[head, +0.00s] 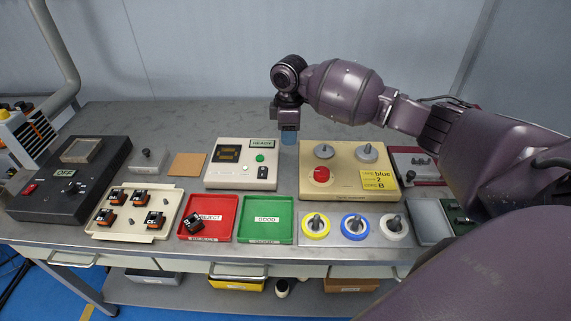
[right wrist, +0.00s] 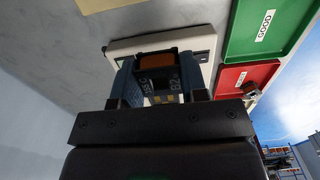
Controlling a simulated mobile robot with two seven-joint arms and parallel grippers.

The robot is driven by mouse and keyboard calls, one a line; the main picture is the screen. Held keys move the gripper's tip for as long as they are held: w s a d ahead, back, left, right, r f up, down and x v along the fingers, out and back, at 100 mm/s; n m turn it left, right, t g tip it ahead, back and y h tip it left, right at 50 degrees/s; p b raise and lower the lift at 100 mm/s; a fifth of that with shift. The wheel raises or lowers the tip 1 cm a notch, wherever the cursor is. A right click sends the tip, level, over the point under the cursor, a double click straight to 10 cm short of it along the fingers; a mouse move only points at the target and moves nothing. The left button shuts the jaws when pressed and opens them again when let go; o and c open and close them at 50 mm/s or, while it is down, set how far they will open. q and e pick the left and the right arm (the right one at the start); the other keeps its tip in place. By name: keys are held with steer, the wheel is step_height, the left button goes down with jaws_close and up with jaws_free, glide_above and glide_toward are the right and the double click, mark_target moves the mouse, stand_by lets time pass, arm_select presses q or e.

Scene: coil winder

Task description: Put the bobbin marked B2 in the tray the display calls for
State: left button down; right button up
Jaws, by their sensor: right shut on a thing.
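My right gripper (head: 289,136) is shut on a black bobbin with an orange-brown winding, marked B2 (right wrist: 162,75), seen between the fingers in the right wrist view. In the head view the gripper hangs at the back of the table, right of the tester; the bobbin is not clearly visible there. The red REJECT tray (head: 222,232) holds one bobbin (head: 194,222). The green GOOD tray (head: 266,231) is empty. My left gripper is not in view.
A cream tray (head: 135,230) with several bobbins lies left of the red tray. The tan winder (head: 340,185) with a yellow note (head: 379,180) stands right of the tester. Yellow, blue and white spools (head: 355,227) stand in front of it. A black box (head: 65,190) marked OFF is far left.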

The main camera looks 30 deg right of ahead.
mark_target(289, 171)
step_height(289, 171, down, 11)
steer(key=shift+f+b, duration=0.2)
steer(key=shift+b, duration=0.65)
steer(key=shift+f, duration=0.1)
steer(key=o, duration=0.9)
steer(key=shift+f, duration=0.1)
